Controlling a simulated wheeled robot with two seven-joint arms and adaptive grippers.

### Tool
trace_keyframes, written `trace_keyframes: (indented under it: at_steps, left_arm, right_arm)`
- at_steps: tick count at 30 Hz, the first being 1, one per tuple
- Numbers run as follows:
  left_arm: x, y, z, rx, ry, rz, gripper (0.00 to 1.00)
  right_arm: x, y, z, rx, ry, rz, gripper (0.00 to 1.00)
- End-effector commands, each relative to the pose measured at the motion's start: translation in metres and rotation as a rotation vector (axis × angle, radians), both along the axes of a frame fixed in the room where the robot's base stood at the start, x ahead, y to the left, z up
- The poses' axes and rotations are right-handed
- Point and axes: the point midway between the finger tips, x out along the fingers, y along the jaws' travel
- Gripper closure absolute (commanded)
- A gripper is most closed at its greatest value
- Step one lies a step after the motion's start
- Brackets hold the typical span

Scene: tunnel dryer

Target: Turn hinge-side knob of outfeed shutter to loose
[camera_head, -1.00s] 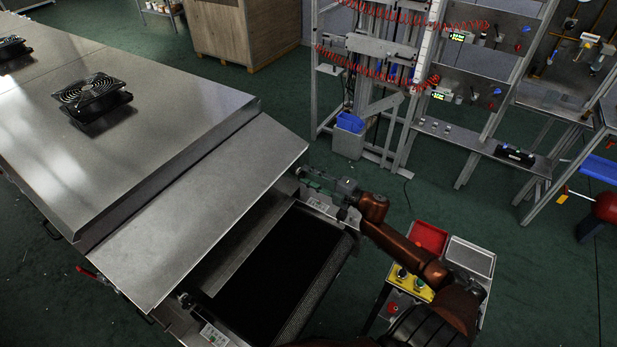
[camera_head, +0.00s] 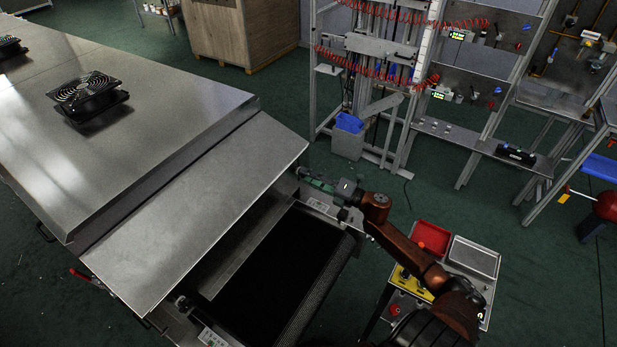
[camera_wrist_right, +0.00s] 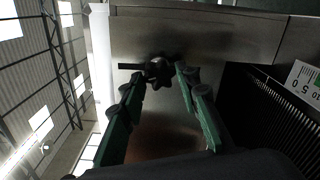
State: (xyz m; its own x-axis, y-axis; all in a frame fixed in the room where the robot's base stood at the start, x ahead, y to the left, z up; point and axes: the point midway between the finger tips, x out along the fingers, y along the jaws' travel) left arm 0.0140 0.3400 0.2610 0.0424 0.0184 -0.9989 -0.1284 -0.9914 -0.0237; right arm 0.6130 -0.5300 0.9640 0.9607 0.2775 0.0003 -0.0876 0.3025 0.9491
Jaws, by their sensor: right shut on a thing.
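The outfeed shutter (camera_head: 205,205) is a sloping bare-metal panel at the end of the dryer's hood. A dark lobed knob (camera_wrist_right: 163,69) sits on the metal side face in the right wrist view, with a short dark bar pointing left from it. My right gripper (camera_wrist_right: 161,76) has its green-padded fingers on either side of this knob, shut on it. In the head view my right gripper (camera_head: 309,179) is at the shutter's far right corner and mostly hides the knob. Another dark knob (camera_head: 183,302) shows at the near side of the outfeed. My left gripper is out of view.
A black conveyor belt (camera_head: 275,270) runs out below the shutter, with a white scale label (camera_wrist_right: 306,82) beside it. A small stand with a red tray (camera_head: 432,237) and a grey tray (camera_head: 475,257) is close to my right arm.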

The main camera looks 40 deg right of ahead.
Motion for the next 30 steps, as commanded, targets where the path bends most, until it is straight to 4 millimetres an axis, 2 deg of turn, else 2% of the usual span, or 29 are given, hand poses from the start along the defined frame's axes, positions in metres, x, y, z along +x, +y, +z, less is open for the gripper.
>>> trace_keyframes:
  at_steps: [10,11,18,26,30]
  left_arm:
    - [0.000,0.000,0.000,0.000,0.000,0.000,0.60]
    - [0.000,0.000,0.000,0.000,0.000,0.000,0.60]
    - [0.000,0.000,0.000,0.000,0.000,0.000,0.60]
    - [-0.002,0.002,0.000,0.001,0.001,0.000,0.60]
    - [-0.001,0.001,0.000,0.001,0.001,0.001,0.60]
  right_arm:
    - [-0.001,0.001,-0.004,-0.002,0.005,0.003,0.94]
    - [-0.001,0.001,-0.004,-0.001,0.005,0.003,0.70]
    - [-0.001,0.001,-0.002,-0.002,0.003,0.002,0.54]
    - [0.000,0.001,0.000,-0.002,0.001,0.002,0.54]
    - [0.000,0.000,0.011,-0.005,0.000,0.003,0.54]
